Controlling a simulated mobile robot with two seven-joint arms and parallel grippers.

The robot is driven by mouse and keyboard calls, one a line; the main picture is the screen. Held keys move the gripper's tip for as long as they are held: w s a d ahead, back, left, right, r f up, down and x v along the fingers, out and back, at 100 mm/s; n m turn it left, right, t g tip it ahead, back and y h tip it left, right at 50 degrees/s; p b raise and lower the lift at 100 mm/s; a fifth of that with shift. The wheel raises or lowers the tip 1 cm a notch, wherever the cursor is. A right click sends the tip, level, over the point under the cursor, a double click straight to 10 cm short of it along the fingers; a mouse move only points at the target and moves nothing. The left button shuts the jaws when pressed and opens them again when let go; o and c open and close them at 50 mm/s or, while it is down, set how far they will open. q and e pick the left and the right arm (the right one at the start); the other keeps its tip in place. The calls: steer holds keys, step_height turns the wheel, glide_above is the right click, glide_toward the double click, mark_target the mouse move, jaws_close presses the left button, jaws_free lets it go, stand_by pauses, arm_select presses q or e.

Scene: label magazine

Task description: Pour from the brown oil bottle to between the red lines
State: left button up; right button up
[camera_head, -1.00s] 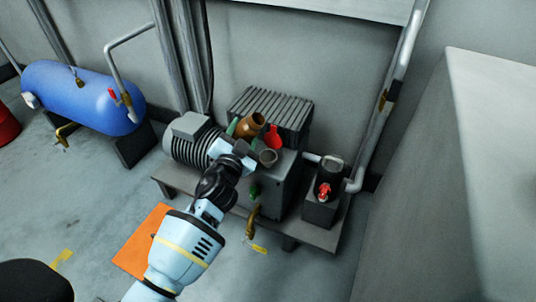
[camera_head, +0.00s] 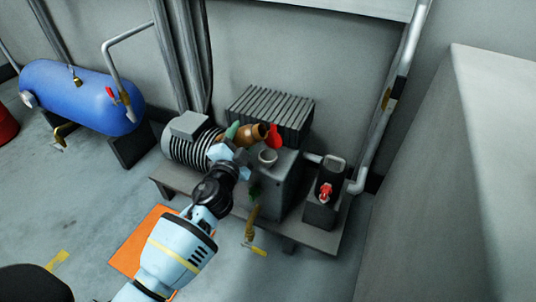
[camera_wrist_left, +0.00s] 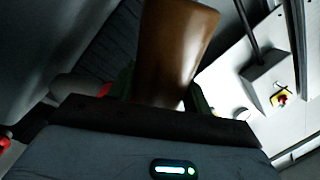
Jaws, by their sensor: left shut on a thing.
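The brown oil bottle (camera_head: 250,135) is tilted well over to the right, its open mouth close to a red flap-like part (camera_head: 274,138). My left gripper (camera_head: 234,132), with green fingertips, is shut on it. The bottle fills the upper middle of the left wrist view (camera_wrist_left: 175,50), between the green fingers. A round grey filler opening (camera_head: 267,157) on the pump unit (camera_head: 278,185) lies just below and right of the bottle's mouth, apart from it. No oil stream is visible. The red lines cannot be made out. My right gripper is out of view.
A ribbed motor (camera_head: 185,145) stands left of the pump unit, with a finned block (camera_head: 270,108) behind. A dark box with a red valve (camera_head: 325,192) stands at the right. A blue tank (camera_head: 82,97) is at far left. An orange mat (camera_head: 140,240) lies on the floor.

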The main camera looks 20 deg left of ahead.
mark_target(239, 129)
arm_select(q)
steer(key=shift+r, duration=0.1)
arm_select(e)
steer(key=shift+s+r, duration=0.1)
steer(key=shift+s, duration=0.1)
arm_select(q)
steer(key=shift+r+m, duration=0.1)
steer(key=shift+m, duration=0.2)
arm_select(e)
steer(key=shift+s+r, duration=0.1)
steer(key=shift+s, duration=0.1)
arm_select(q)
steer(key=shift+a+r+m+p, duration=0.1)
steer(key=shift+r+m+p, duration=0.1)
steer(key=shift+m+p, duration=0.15)
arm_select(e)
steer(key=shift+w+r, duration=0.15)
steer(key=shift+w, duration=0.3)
arm_select(q)
steer(key=shift+r+m, duration=0.25)
steer(key=shift+r, duration=0.05)
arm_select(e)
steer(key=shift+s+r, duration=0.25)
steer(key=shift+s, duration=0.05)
arm_select(q)
steer(key=shift+r+p, duration=0.1)
steer(key=shift+p, duration=0.25)
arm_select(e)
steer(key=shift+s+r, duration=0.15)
